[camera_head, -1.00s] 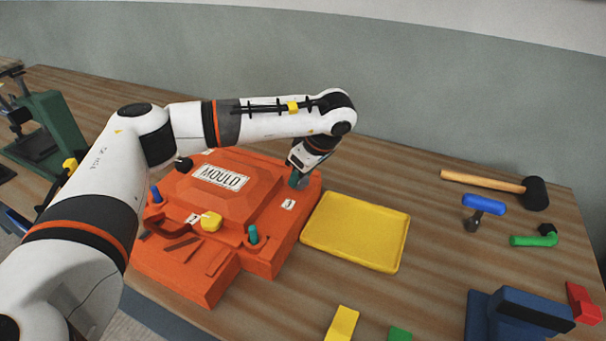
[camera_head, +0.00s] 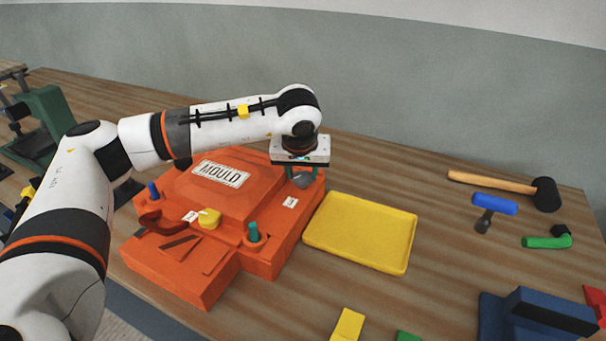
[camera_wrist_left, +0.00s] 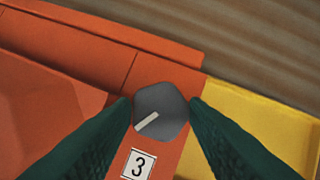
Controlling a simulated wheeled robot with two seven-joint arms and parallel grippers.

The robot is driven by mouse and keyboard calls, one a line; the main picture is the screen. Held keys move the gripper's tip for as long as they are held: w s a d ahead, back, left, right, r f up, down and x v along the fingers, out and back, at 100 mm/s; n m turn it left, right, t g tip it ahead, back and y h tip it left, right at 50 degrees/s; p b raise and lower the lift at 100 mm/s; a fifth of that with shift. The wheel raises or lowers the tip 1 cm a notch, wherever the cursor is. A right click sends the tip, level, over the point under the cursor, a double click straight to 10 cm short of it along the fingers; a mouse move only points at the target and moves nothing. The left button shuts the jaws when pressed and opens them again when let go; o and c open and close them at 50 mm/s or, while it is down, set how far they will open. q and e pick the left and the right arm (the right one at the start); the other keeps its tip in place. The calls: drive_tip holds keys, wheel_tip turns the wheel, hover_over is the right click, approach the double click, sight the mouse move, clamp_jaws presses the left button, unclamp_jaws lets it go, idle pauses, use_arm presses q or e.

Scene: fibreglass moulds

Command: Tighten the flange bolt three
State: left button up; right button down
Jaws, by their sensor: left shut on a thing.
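The orange mould (camera_head: 190,270) stands on the bench with its MOULD plate on top. Flange bolt three (camera_wrist_left: 160,110) is a grey six-sided head with a pale stripe, beside the label 3 (camera_wrist_left: 138,165) on the mould's flange in the left wrist view. My left gripper (camera_wrist_left: 160,108) is shut on this bolt head, one dark green finger on each side. In the head view the left gripper (camera_head: 301,180) is at the mould's far right corner, and the bolt is mostly hidden there. My right gripper is not in view.
A yellow tray (camera_head: 360,262) lies right of the mould, close to it. A mallet (camera_head: 545,194), a blue-handled tool (camera_head: 494,204) and a green-handled tool (camera_head: 546,242) lie farther right. A blue block-like fixture (camera_head: 540,312) stands at the front right. Bench between is clear.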

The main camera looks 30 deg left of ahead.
use_arm(q)
drive_tip(key=m, duration=0.1)
drive_tip(key=m+h, duration=0.1)
drive_tip(key=m, duration=0.1)
drive_tip(key=m+b, duration=0.1)
drive_tip(key=shift+a+m+h, duration=0.25)
drive_tip(key=shift+m+h, duration=0.05)
drive_tip(key=shift+h, duration=0.1)
drive_tip(key=m+h, duration=0.1)
drive_tip(key=m, duration=0.1)
drive_tip(key=m+h, duration=0.1)
drive_tip(key=m, duration=0.2)
drive_tip(key=shift+a+b, duration=0.15)
drive_tip(key=shift+b, duration=0.25)
drive_tip(key=shift+m, duration=0.3)
drive_tip(key=o, duration=1)
drive_tip(key=shift+c, duration=0.2)
drive_tip(key=shift+r, duration=0.1)
drive_tip(key=v, duration=1.1)
drive_tip(key=shift+r, duration=0.4)
drive_tip(key=shift+s+a, duration=0.1)
